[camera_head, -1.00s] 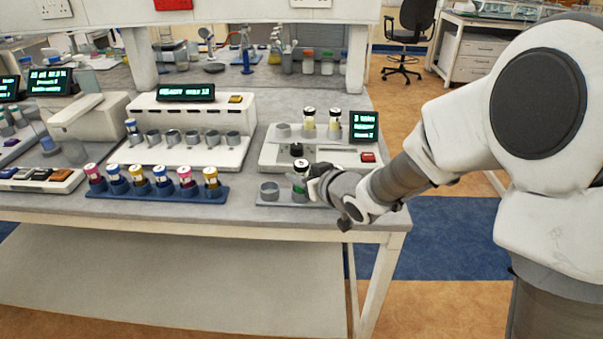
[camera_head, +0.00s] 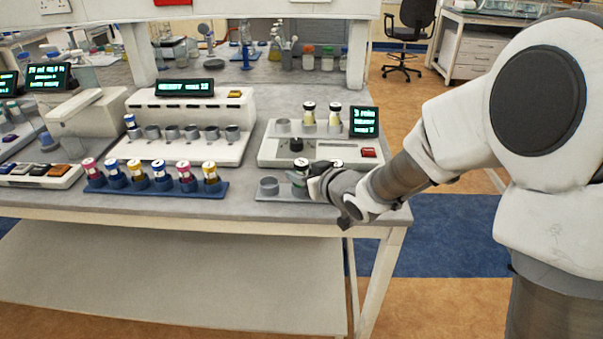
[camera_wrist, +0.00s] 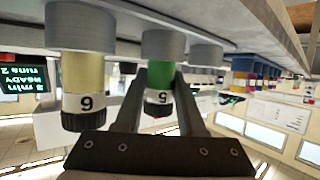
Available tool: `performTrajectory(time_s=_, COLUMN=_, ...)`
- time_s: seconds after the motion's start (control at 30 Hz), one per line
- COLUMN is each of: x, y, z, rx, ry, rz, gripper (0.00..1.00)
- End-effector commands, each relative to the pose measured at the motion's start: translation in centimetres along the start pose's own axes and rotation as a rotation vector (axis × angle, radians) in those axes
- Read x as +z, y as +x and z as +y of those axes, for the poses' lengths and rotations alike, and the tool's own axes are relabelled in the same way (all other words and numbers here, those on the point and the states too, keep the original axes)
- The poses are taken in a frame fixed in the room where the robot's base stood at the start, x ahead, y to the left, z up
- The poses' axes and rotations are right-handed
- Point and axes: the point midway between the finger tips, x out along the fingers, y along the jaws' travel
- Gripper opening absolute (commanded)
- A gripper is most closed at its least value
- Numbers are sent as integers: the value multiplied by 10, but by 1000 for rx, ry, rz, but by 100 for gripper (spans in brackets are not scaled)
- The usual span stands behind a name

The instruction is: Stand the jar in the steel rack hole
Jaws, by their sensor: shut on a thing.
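The jar (camera_head: 300,176) has green contents, a white label and a black cap. It stands upright at a ring of the small grey rack at the front right of the bench. The upside-down wrist view shows the jar (camera_wrist: 158,78), labelled 5, between both fingers. Its base meets the ring (camera_wrist: 165,43) and looks seated in it, though the depth is hard to tell. My gripper (camera_head: 313,184) is shut on the jar from the right. The rack's left hole (camera_head: 268,186) is empty. My gripper hides the rack's right part in the head view.
A yellow jar (camera_wrist: 83,85) stands in a ring beside the held jar in the wrist view. A white machine (camera_head: 270,152) with a knob stands just behind the rack. A blue rack (camera_head: 130,190) with several coloured jars stands to the left.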

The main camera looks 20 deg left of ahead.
Motion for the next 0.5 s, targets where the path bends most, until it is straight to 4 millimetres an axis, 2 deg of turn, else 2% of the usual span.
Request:
performTrajectory(time_s=0.03, x=1, y=0, z=0, rx=0, ry=0, rz=1, gripper=40)
performTrajectory(time_s=0.2, x=0, y=0, z=0, rx=0, ry=0, rz=0, gripper=71)
performTrajectory(time_s=0.23, x=0, y=0, z=0, rx=0, ry=0, rz=0, gripper=74)
performTrajectory(time_s=0.5, x=0, y=0, z=0, rx=0, ry=0, rz=-1, gripper=74)
